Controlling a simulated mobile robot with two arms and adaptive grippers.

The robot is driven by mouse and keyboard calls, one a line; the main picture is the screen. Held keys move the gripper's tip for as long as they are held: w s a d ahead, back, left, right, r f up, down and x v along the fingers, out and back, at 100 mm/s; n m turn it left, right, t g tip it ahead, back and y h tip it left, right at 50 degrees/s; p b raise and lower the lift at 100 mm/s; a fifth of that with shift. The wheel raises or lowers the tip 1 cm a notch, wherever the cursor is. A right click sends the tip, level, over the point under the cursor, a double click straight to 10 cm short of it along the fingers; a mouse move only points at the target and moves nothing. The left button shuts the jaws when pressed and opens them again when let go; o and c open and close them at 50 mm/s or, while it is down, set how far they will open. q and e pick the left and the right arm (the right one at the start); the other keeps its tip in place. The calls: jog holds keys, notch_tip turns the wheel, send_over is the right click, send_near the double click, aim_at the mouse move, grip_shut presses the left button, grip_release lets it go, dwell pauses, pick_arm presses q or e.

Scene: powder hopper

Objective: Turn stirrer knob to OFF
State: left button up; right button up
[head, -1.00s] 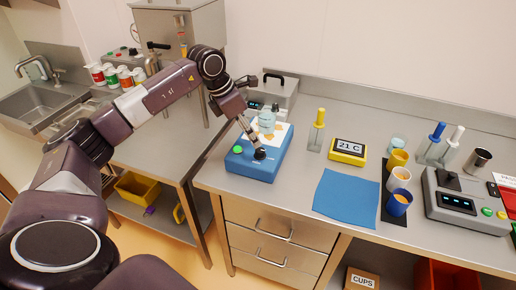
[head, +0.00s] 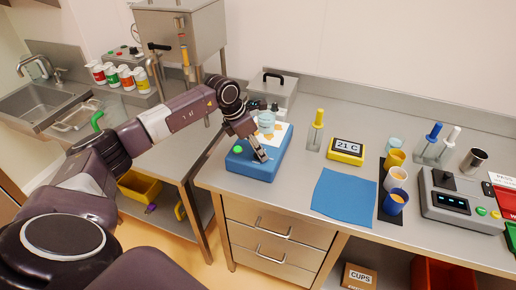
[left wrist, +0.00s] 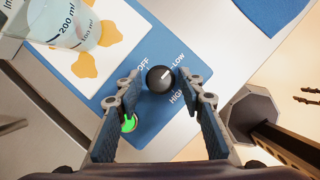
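The blue stirrer (head: 258,172) stands at the left end of the steel counter. Its black knob (left wrist: 158,82) shows in the left wrist view; its white mark points to the upper right, toward the LOW label. OFF is printed to the upper left of the knob and HIGH to the lower right. My left gripper (head: 262,154) is over the front of the stirrer and hides the knob in the head view. In the left wrist view its fingers (left wrist: 159,79) are open, one on each side of the knob, with visible gaps. My right gripper is not in view.
A beaker (head: 266,122) sits on the stirrer's white plate. A lit green button (left wrist: 128,122) is left of the knob. A yellow temperature display (head: 346,150), a blue mat (head: 345,195) and cups (head: 397,178) stand to the right.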

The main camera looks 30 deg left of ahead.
pick_arm(q)
grip_shut()
jog(key=shift+n, duration=0.4)
jog(key=n+y+b, duration=0.1)
jog(key=n+b, duration=0.1)
jog(key=n, duration=0.1)
jog(key=shift+d+t, duration=0.15)
jog(key=shift+t, duration=0.15)
jog(key=n+y+b, duration=0.1)
jog(key=n+b, duration=0.1)
jog(key=n, duration=0.1)
jog(key=shift+d+n+y, duration=0.1)
jog(key=shift+n+y, duration=0.2)
jog(key=shift+y, duration=0.1)
jog(key=n+y+b, duration=0.1)
jog(key=n, duration=0.1)
jog(key=n+y+b, duration=0.1)
jog(key=n+b, duration=0.1)
jog(key=n, duration=0.1)
jog(key=shift+w+d, duration=0.1)
jog(key=shift+d, duration=0.05)
jog(key=n+g+b, duration=0.1)
jog(key=n, duration=0.1)
jog(key=n+y+b, duration=0.1)
jog(key=n, duration=0.2)
jog(key=shift+w+r+g, duration=0.1)
jog(key=shift+g, duration=0.3)
jog(key=shift+n+y+b, duration=0.3)
jog(key=shift+n, duration=0.1)
